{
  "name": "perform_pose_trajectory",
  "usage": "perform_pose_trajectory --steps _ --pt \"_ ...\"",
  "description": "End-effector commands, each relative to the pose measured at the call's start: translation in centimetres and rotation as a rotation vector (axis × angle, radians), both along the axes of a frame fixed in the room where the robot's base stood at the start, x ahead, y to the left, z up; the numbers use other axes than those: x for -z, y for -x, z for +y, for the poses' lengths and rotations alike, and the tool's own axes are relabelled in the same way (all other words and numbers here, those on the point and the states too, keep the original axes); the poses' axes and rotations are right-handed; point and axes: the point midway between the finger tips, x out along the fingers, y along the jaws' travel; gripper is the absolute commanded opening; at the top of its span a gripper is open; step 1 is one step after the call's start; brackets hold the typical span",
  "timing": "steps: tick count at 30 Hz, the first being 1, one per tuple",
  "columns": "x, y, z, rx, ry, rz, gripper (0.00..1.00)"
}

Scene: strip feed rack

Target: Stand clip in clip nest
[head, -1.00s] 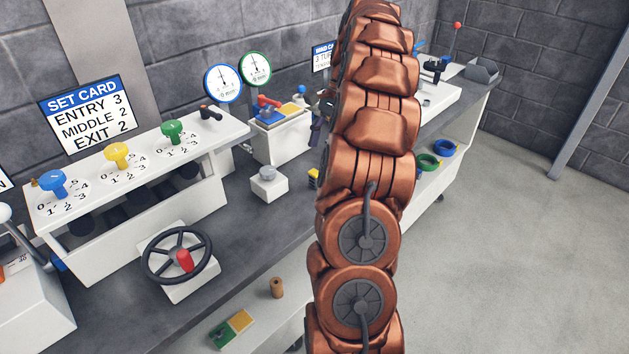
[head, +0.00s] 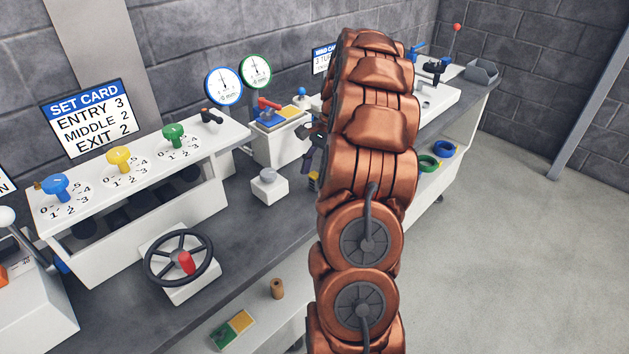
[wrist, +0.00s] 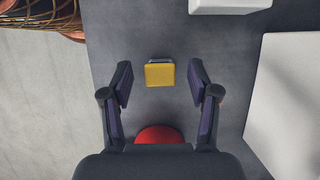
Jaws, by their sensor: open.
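A small yellow block (wrist: 160,75) with a grey edge on its far side lies on the dark bench in the wrist view; it looks like the clip. In the head view a small yellow and dark piece (head: 313,181) shows beside my arm, mostly hidden, and is likely the same thing. My gripper (wrist: 160,83) is open, with one finger to either side of the block and gaps on both sides. In the head view only a dark part of my gripper (head: 315,150) shows left of the arm. I cannot tell for certain which fixture is the clip nest.
A white block with a grey top (head: 268,186) stands left of the yellow piece. A handwheel (head: 177,258) and a knob panel (head: 130,165) are further left. A red rounded thing (wrist: 160,134) shows near my palm. A white surface (wrist: 292,105) lies right in the wrist view.

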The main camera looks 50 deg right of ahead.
Motion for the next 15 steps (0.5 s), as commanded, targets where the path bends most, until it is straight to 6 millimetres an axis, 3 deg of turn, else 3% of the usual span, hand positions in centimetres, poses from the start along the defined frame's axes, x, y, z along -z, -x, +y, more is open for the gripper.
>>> perform_pose_trajectory --steps 6,15 --pt "0.08 -0.01 0.01 0.000 0.000 -0.001 0.60" --pt "0.08 -0.01 0.01 0.001 0.000 -0.001 0.29"
